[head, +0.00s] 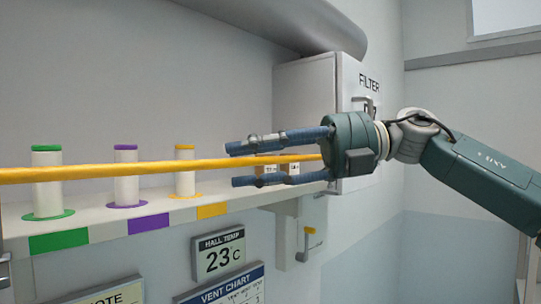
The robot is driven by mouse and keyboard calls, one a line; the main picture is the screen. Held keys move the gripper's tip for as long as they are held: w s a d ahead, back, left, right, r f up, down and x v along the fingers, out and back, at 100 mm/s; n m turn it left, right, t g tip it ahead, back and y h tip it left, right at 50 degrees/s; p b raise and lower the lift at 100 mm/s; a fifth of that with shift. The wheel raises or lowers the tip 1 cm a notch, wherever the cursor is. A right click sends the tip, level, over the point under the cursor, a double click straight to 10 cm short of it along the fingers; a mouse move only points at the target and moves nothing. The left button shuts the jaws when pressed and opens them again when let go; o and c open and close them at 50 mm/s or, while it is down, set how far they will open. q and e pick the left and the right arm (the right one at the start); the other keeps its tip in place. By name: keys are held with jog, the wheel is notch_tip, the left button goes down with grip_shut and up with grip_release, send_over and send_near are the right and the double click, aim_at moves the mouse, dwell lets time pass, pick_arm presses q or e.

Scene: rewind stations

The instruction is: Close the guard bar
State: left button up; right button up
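The guard bar is a long yellow bar (120,171) that runs nearly level across the front of a white shelf, from the left edge of the head view to my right gripper. My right gripper (236,164) comes in from the right with its two dark blue fingers apart. One finger lies above the bar and one below it, and the bar's right part shows between them up to the palm. I cannot tell whether the fingers touch the bar. A white bracket (286,237) with a small yellow-tipped piece (310,231) hangs below the shelf's right end. My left gripper is not in view.
White spools stand on green (47,183), purple (126,176) and yellow (185,170) bases on the shelf (108,229). A white filter cabinet (304,97) is behind my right gripper. A grey pipe (290,22) runs above. A temperature sign (218,254) hangs below.

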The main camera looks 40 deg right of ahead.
jog(key=v, duration=1.1)
jog(key=shift+s+d, duration=0.25)
jog(key=shift+d, duration=0.05)
